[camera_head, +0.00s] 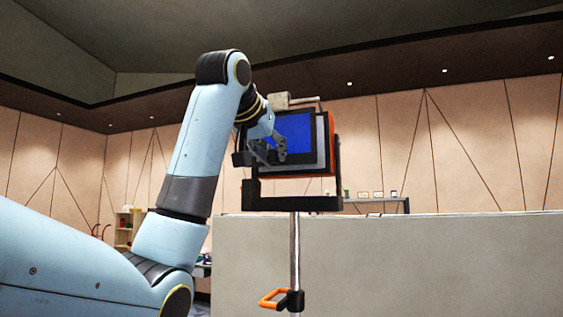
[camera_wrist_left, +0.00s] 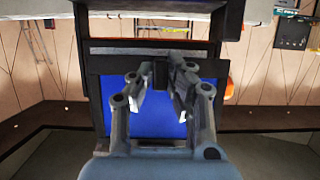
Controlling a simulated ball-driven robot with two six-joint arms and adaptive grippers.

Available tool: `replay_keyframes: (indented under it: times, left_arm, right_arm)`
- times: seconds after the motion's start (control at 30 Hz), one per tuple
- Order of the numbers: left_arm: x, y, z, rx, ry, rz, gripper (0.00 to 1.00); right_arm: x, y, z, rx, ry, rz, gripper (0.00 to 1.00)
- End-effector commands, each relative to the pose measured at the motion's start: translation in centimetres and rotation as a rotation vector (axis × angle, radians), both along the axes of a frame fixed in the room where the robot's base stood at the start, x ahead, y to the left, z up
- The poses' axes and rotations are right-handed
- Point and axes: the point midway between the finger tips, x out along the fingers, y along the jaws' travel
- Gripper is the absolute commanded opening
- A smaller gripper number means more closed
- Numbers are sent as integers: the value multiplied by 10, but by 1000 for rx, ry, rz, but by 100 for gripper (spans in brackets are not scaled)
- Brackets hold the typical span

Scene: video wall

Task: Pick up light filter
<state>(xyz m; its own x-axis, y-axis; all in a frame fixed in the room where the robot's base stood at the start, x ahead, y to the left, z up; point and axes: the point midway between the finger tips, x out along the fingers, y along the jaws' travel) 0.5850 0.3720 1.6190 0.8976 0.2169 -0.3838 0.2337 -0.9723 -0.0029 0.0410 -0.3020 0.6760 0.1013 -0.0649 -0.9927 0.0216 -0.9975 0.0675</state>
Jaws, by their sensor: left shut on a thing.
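The light filter (camera_head: 296,128) is a bright blue panel at the front of an orange and black lamp housing (camera_head: 331,140), which stands upright on a pole. The wrist view shows the blue filter (camera_wrist_left: 152,123) in a black frame, behind my fingers. My left gripper (camera_head: 279,148) is in front of the filter's lower left part. In the wrist view my left gripper (camera_wrist_left: 161,76) is shut on a small black tab (camera_wrist_left: 160,72) at the filter's frame. The forearm and wrist hide the filter's left part. My right gripper is not in view.
A black U-shaped yoke (camera_head: 293,203) holds the housing on a thin metal pole (camera_head: 295,245) with an orange handle (camera_head: 272,299) lower down. A grey wall panel (camera_head: 430,260) stands behind at the right. A shelf with small items (camera_head: 378,197) is farther back.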

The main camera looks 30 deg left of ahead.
Motion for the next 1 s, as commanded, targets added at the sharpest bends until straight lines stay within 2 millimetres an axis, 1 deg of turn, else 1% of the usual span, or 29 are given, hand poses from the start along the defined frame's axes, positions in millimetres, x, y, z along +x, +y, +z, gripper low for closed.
replay_keyframes:
  times: [0.03,0.17,0.3,0.6,0.8,1.0]
  left_arm:
    - [-3,12,-3,5,-2,7,0]
    - [-10,37,-3,4,-2,7,0]
    - [-17,66,-4,2,-2,7,0]
    - [-30,123,-2,0,-2,4,0]
    - [-36,147,0,0,-2,2,0]
    - [-38,156,1,0,-2,0,0]
  right_arm:
    - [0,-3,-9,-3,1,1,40]
    - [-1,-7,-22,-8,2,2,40]
    - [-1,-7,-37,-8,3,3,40]
    - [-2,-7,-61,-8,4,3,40]
    - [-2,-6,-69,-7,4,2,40]
    - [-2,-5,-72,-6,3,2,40]
